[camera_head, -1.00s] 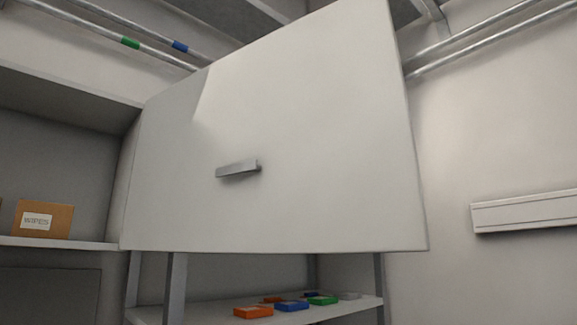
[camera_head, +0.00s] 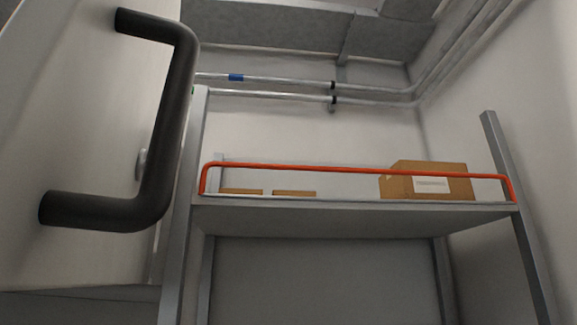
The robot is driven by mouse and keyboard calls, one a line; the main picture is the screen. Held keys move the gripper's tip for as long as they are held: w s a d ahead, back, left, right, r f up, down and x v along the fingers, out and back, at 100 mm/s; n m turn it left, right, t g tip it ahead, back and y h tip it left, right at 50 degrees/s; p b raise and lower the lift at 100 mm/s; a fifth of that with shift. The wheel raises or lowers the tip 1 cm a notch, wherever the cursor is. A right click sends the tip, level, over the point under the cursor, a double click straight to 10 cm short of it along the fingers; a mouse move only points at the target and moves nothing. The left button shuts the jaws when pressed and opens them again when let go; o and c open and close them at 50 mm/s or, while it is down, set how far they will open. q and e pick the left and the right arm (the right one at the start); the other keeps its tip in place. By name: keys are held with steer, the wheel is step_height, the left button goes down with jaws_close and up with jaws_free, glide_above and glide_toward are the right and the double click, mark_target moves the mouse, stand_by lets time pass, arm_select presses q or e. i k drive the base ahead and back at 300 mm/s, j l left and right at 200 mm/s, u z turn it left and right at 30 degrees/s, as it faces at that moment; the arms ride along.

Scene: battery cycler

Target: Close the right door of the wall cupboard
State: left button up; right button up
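The wall cupboard and its right door cannot be clearly picked out at this moment. A large light panel (camera_head: 75,150) fills the left side, very close. I cannot tell whether it belongs to the cupboard. A thick dark bar handle (camera_head: 172,120) stands out from it, bent at both ends. A small pale round fitting (camera_head: 142,164) shows behind the handle. Neither of my grippers is in view.
A rack shelf (camera_head: 350,212) with an orange rail (camera_head: 350,170) along its front carries a cardboard box (camera_head: 440,182) and low flat boxes (camera_head: 294,194). Grey posts (camera_head: 515,210) flank it. Pipes (camera_head: 290,84) run along the wall above. The space beneath the shelf looks empty.

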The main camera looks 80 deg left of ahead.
mark_target(85, 85)
steer(key=i+u, duration=0.15)
steer(key=u, duration=0.25)
steer(key=i+u, duration=0.15)
steer(key=u, duration=0.25)
steer(key=i+l+u, duration=0.15)
steer(key=u, duration=0.3)
steer(key=i+u, duration=0.1)
steer(key=u, duration=4.9)
